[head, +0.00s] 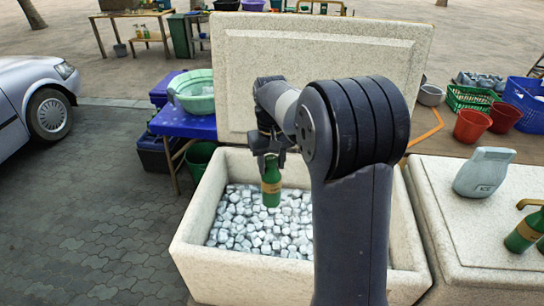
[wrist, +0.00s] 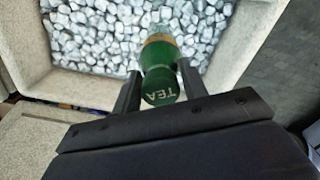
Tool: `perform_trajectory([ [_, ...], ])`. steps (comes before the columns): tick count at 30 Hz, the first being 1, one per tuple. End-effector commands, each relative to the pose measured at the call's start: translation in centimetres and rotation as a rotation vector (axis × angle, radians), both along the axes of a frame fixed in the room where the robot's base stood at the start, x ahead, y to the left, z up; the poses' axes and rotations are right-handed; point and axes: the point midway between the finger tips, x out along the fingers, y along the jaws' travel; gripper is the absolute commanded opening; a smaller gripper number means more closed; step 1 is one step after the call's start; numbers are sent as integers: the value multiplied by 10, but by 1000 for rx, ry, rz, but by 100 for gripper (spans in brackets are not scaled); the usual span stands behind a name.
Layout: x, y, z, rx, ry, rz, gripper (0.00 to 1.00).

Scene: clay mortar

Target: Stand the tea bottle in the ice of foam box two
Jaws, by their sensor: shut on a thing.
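The green tea bottle (head: 271,193) hangs upright below my gripper (head: 270,152), over the ice (head: 250,225) of the open foam box (head: 270,278). In the wrist view the bottle (wrist: 160,62) stands between my two fingers (wrist: 160,88), which are shut on it near its top. Its cap, marked TEA, faces the wrist camera. Grey-white ice cubes (wrist: 95,35) lie beyond it. I cannot tell whether the bottle's base touches the ice. No number shows on the box. My arm hides the box's right part in the head view.
The box's raised lid (head: 320,80) stands behind my arm. A closed foam box (head: 480,265) at right carries a grey jug (head: 484,172) and a green bottle (head: 523,234). A blue table (head: 185,122) with a green basin (head: 195,95) stands at back left.

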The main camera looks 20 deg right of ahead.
Motion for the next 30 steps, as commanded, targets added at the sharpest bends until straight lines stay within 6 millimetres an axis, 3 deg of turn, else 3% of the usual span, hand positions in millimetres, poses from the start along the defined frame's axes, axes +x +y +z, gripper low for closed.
perform_trajectory([
  [11,2,0,-24,0,1,3,18],
  [30,2,0,-105,0,-2,2,18],
])
